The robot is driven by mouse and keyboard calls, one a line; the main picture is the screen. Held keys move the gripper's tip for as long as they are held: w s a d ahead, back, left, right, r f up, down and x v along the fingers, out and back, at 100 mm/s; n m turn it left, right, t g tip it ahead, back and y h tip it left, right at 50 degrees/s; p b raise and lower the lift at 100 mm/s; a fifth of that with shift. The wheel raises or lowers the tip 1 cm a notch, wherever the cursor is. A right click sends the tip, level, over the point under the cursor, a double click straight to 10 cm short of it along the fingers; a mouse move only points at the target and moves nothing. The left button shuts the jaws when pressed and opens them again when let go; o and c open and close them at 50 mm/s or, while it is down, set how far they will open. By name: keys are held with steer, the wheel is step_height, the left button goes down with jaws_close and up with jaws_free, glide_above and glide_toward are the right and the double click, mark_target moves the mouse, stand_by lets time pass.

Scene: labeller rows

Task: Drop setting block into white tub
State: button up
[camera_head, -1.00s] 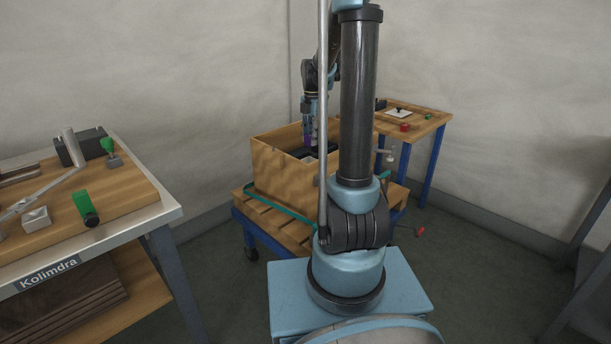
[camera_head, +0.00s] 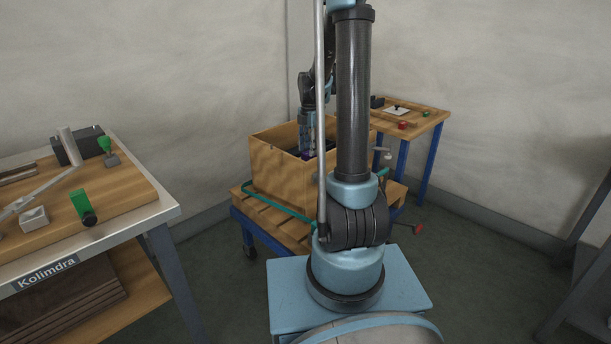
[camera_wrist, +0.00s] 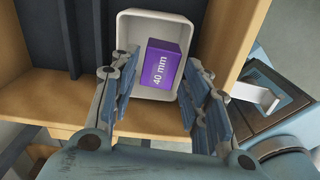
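The setting block (camera_wrist: 160,66) is purple and marked "40 mm". In the wrist view it lies within the outline of the white tub (camera_wrist: 128,30), a pale rectangular tub with rounded corners. My gripper (camera_wrist: 157,80) is open, with one finger to each side of the block. Gaps show between the fingers and the block, though the right finger is close to it. In the head view my gripper (camera_head: 306,148) reaches down into the wooden crate, whose front wall hides the tub and the fingertips.
The wooden crate (camera_head: 276,172) stands on a slatted cart with blue legs. Its walls surround my gripper closely. A dark panel (camera_wrist: 55,50) lies beside the tub. A workbench (camera_head: 120,200) with clamps is at left, and a small table (camera_head: 425,122) is behind right.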

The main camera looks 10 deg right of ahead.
steer(key=shift+r, duration=0.15)
step_height(320, 180, up, 12)
steer(key=shift+f, duration=0.2)
stand_by(0.6)
steer(key=s+m+t, duration=0.1)
steer(key=s+m, duration=1.1)
steer(key=s, duration=0.8)
steer(key=s+f+m+t, duration=0.1)
steer(key=s+f+m, duration=0.9)
steer(key=s, duration=0.5)
steer(key=shift+d+f+m, duration=0.2)
steer(key=shift+f+m, duration=0.15)
steer(key=shift+m, duration=0.65)
